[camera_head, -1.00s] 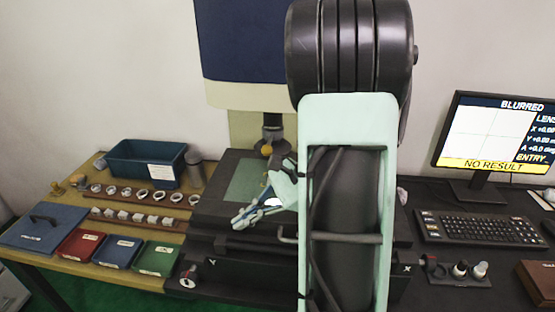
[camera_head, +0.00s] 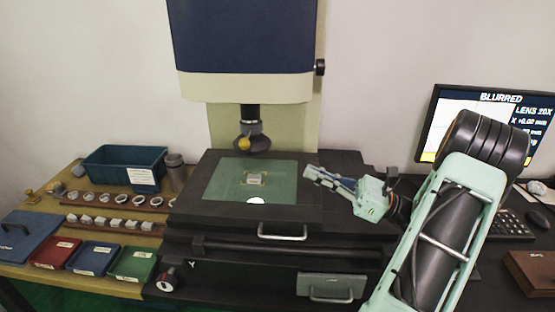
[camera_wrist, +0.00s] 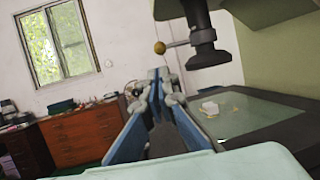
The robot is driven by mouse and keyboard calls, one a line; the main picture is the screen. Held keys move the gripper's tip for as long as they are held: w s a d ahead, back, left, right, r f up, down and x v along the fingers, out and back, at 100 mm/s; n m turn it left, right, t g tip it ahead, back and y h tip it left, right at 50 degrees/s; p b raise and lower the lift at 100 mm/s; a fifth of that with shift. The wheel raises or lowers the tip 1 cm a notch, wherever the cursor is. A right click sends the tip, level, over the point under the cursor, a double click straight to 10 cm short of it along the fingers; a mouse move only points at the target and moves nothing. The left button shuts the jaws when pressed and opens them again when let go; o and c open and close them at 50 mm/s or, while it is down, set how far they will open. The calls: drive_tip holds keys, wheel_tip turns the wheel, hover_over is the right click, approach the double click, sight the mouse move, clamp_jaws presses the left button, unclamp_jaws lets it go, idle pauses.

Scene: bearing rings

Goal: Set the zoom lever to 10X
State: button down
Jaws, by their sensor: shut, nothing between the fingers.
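The zoom lever (camera_head: 244,143) ends in a yellow-orange ball on the left side of the black lens barrel (camera_head: 252,121), below the microscope's blue and cream head. In the wrist view the ball (camera_wrist: 160,47) sits on a thin rod that runs right to the lens barrel (camera_wrist: 203,45). My gripper (camera_head: 309,173) is shut and empty over the right side of the stage, to the right of the lever and lower in the picture. In the wrist view my gripper (camera_wrist: 158,76) points up toward the ball, with a gap between them. The monitor (camera_head: 490,118) reads BLURRED and LENS 20X.
A small pale block (camera_head: 254,180) lies on the green stage glass (camera_head: 222,184). A stage handle (camera_head: 283,234) is at the front. Bins and rows of rings and blocks fill the left bench. A keyboard (camera_head: 512,225) and a brown box (camera_head: 532,272) are at right.

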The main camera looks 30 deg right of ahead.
approach(246, 138)
drive_tip(key=w+a, duration=0.2)
drive_tip(key=a, duration=0.1)
drive_tip(key=w+a+p, duration=0.1)
drive_tip(key=shift+w+a+r, duration=0.15)
drive_tip(key=shift+a+r, duration=0.05)
drive_tip(key=shift+r, duration=0.05)
drive_tip(key=shift+a, duration=0.15)
drive_tip(key=shift+w+a+m+t+h+p, duration=0.1)
drive_tip(key=shift+a+m+t+h+p, duration=0.2)
drive_tip(key=shift+m+t+h, duration=0.15)
